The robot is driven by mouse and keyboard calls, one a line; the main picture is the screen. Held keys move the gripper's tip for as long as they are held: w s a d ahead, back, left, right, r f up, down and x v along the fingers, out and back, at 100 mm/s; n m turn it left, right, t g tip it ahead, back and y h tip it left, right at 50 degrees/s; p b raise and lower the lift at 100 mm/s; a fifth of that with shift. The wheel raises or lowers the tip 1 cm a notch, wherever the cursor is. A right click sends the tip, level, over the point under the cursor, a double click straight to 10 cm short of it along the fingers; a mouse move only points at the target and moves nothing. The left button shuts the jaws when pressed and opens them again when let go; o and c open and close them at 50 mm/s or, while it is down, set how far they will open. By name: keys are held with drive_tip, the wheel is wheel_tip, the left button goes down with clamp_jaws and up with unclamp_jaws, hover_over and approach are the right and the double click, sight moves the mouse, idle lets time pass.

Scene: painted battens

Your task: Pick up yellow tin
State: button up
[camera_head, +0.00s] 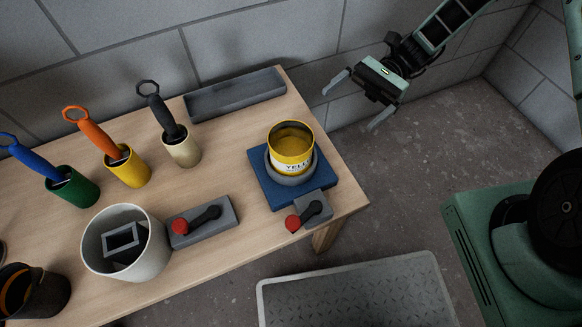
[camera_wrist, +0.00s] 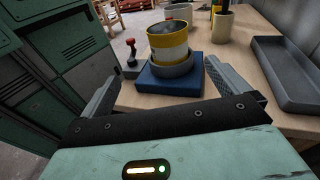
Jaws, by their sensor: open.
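The yellow tin (camera_head: 291,148) is an open-topped can with a yellow band and a pale label reading "YELL…". It stands upright in a grey ring (camera_head: 290,178) on a blue base (camera_head: 264,182) near the table's right end. In the wrist view the tin (camera_wrist: 168,43) is ahead, between and beyond the fingers. My gripper (camera_head: 353,103) is open and empty, up and to the right of the tin in the head view, clear of the table. In the wrist view my gripper (camera_wrist: 170,88) shows both fingers spread apart, not touching the tin.
A grey block with a red-knobbed lever (camera_head: 313,208) adjoins the blue base; another lever block (camera_head: 202,222) lies left. A long grey tray (camera_head: 235,95) lies at the back edge. Several cups with handled tools and a white bucket (camera_head: 148,262) stand left. A wall is behind.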

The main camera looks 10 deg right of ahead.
sight(307, 140)
wheel_tip(307, 140, down, 4)
drive_tip(key=w+d+m+y+b, duration=0.1)
drive_tip(key=m+y, duration=0.1)
drive_tip(key=shift+t, duration=0.4)
drive_tip(key=b+x, duration=0.2)
drive_tip(key=x, duration=0.9)
drive_tip(key=shift+s+r+b, duration=0.1)
drive_tip(key=shift+b, duration=0.25)
drive_tip(key=b+x, duration=0.2)
drive_tip(key=x, duration=0.3)
drive_tip(key=shift+s+a+r, duration=0.1)
drive_tip(key=shift+s+a, duration=0.15)
drive_tip(key=shift+s, duration=0.05)
drive_tip(key=shift+r, duration=0.1)
drive_tip(key=c, duration=1.4)
